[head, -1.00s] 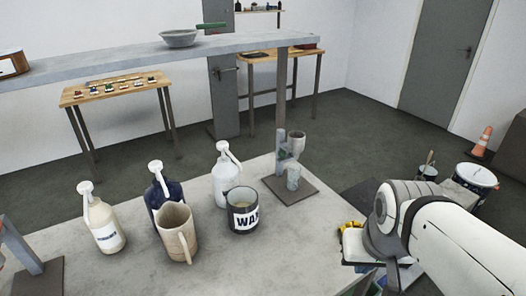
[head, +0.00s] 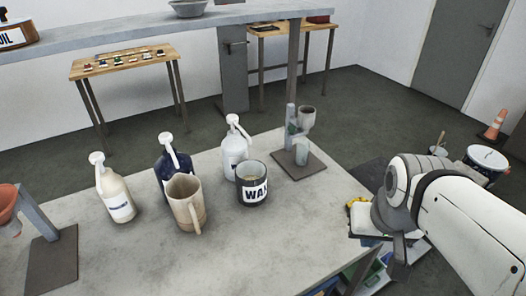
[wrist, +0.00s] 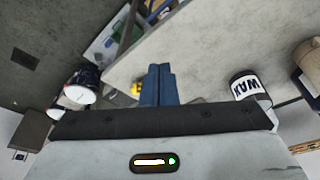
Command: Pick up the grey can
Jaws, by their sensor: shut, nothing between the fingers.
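A dark grey can with a white WAX label (head: 253,192) stands upright on the grey worktop (head: 130,262), open at the top with pale contents. It also shows at the right of the wrist view (wrist: 240,84). My gripper's two blue fingers (wrist: 158,70) are side by side, closed and empty, in the wrist view. The can is apart from them, to their right in that view. In the head view my arm is at the right, past the worktop's right edge, and the fingertips cannot be made out.
Close by the can are a beige mug (head: 186,205), a white pump bottle (head: 235,150), a dark blue pump bottle (head: 165,162) and a cream pump bottle (head: 115,197). A stand with cups (head: 299,160) is behind it to the right. A raised shelf (head: 120,40) crosses behind.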

